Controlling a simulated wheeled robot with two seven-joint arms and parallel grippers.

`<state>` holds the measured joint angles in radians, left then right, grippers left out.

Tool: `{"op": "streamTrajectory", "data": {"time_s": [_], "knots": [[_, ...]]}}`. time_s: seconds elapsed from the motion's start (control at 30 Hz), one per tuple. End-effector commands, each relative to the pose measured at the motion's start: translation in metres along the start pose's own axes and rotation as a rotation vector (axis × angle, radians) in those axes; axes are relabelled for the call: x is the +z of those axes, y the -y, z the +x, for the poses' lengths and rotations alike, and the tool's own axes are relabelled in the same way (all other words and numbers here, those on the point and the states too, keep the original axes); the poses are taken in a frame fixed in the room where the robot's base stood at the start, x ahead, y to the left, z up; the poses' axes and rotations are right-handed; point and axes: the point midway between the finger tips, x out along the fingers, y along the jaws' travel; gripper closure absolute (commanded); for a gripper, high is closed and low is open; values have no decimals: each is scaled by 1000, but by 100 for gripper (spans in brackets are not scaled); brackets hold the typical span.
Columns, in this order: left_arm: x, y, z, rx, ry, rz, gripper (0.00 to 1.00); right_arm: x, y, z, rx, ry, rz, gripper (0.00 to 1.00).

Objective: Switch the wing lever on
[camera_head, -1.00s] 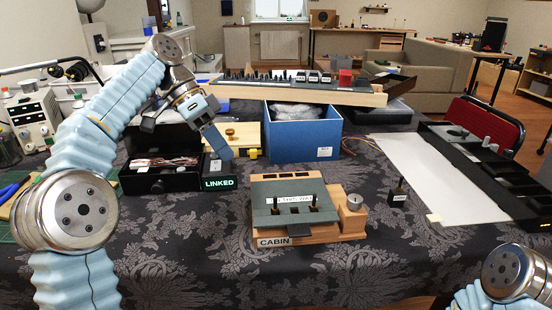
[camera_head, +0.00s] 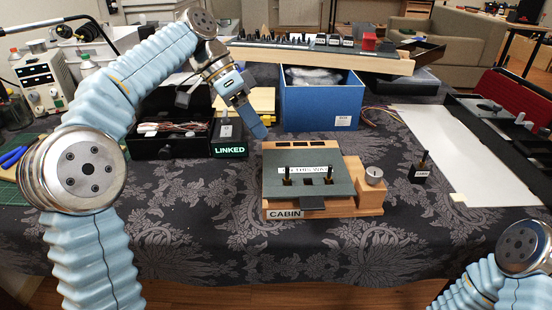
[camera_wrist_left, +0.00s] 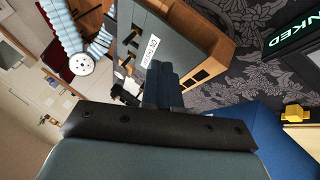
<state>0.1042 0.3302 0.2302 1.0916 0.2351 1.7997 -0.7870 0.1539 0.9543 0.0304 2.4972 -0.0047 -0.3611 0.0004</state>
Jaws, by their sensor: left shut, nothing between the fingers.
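The wooden lever panel (camera_head: 352,205) with a grey-green sloped face stands mid-table in the head view. Its front label reads CABIN, and a strip on the face seems to read ON THIS WAY. Two thin dark levers (camera_head: 328,174) stand up from slots in the face. No wing label is readable. My left gripper (camera_head: 261,131) is shut and empty, its tips just beyond the panel's far left corner. In the left wrist view the closed fingers (camera_wrist_left: 165,88) overlap the panel face (camera_wrist_left: 178,38); contact cannot be told. My right gripper is out of view.
A black box labelled LINKED (camera_head: 229,150) stands left of the panel. A blue bin (camera_head: 318,108) is behind it. A small black lever block (camera_head: 418,174) with an unreadable label stands to the right. Tablecloth in front of the panel is clear.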

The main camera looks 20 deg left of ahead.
Motion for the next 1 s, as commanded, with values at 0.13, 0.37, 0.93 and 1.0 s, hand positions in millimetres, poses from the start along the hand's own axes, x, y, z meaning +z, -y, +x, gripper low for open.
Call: {"op": "streamTrajectory", "data": {"time_s": [0.13,0.37,0.93,1.0], "knots": [[1,0,35,2,2,1,100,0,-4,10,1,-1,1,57],[0,-23,57,-2,0,3,100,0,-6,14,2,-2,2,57],[0,-36,64,-4,-1,3,100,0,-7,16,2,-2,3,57],[1,-38,67,-27,-5,18,100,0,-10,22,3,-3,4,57]]}}
